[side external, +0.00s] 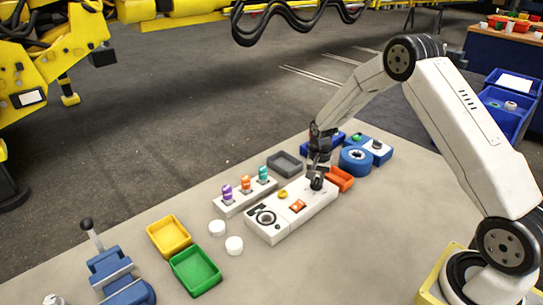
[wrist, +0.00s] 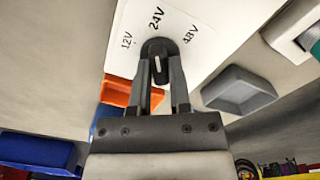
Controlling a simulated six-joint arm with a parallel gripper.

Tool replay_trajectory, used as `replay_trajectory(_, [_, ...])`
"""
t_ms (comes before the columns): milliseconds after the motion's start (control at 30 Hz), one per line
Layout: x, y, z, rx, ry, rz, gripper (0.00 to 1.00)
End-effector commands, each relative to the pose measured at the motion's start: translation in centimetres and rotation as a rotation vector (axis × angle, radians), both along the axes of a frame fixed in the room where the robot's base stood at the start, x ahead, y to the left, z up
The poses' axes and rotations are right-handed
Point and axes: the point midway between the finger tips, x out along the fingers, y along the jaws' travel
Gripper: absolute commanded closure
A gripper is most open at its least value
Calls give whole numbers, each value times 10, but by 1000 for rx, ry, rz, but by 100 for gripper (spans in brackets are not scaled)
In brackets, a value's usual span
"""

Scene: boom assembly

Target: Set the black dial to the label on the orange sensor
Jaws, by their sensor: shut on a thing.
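The black dial (side external: 317,184) sits at the far end of the white control panel (side external: 283,226). The orange sensor (side external: 246,184) stands upright in a white rack (side external: 231,208), between a purple and a teal one. Its label is too small to read.
The panel also carries an orange switch (side external: 298,206), a yellow knob (side external: 282,194) and a round gauge (side external: 265,217). Yellow and green trays (side external: 195,270) lie nearer the front.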

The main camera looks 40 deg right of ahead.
Motion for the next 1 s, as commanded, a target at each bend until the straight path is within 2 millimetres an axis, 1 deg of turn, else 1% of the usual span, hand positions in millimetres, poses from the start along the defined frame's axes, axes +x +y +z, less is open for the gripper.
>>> replay_trajectory(167, [0,0,0,1,2,82,100])
replay_trajectory(367, [0,0,0,2,3,230,100])
replay_trajectory(1000, [-1,1,0,2,4,811,100])
